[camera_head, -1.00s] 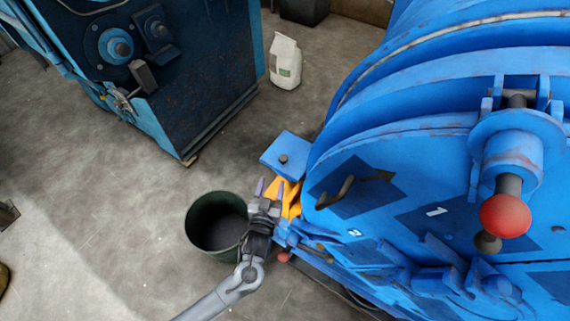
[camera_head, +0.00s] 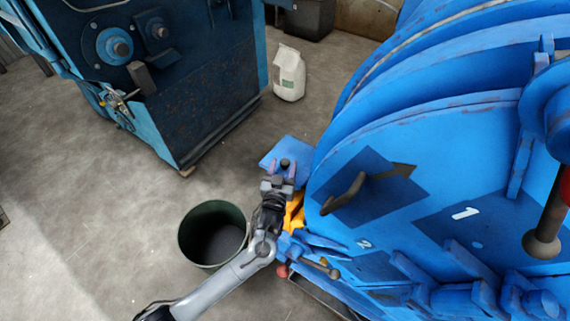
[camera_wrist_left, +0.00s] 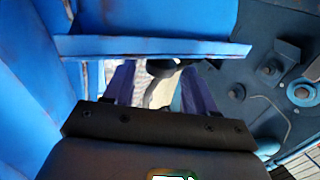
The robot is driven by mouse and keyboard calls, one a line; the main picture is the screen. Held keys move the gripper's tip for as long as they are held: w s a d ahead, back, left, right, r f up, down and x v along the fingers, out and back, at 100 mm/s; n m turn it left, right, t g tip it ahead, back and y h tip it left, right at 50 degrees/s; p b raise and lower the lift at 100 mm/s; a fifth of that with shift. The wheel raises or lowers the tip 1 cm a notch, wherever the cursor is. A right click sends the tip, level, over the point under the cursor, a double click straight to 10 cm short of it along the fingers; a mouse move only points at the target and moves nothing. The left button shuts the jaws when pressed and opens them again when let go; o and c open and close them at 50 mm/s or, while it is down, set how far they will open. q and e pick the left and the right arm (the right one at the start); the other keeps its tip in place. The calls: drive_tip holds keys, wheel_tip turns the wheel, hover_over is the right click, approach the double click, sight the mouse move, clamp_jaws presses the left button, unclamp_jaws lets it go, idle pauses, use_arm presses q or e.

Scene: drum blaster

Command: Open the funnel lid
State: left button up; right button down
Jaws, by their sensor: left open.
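The funnel lid (camera_head: 297,147) is a flat blue plate with a dark knob (camera_head: 285,162), beside the big blue drum machine. Orange funnel parts (camera_head: 294,212) show just below it. My left gripper (camera_head: 280,170) is open at the lid, its purple fingers either side of the knob in the head view. In the left wrist view, the blue lid edge (camera_wrist_left: 150,46) crosses above the fingers (camera_wrist_left: 158,76), and the dark knob (camera_wrist_left: 160,67) shows between them. I cannot tell whether the fingers touch it. The lid appears closed. My right gripper is not in view.
The blue drum machine (camera_head: 440,150) fills the right side, close to my left arm. A dark green bin (camera_head: 213,235) stands left of the arm. A white bag (camera_head: 290,75) and a dark blue machine (camera_head: 150,80) stand farther back. The floor between is clear.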

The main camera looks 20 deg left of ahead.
use_arm(q)
drive_tip(key=shift+w+a+b, duration=0.15)
drive_tip(key=shift+w+b, duration=0.15)
drive_tip(key=shift+w, duration=0.9)
drive_tip(key=shift+r, duration=0.1)
clamp_jaws()
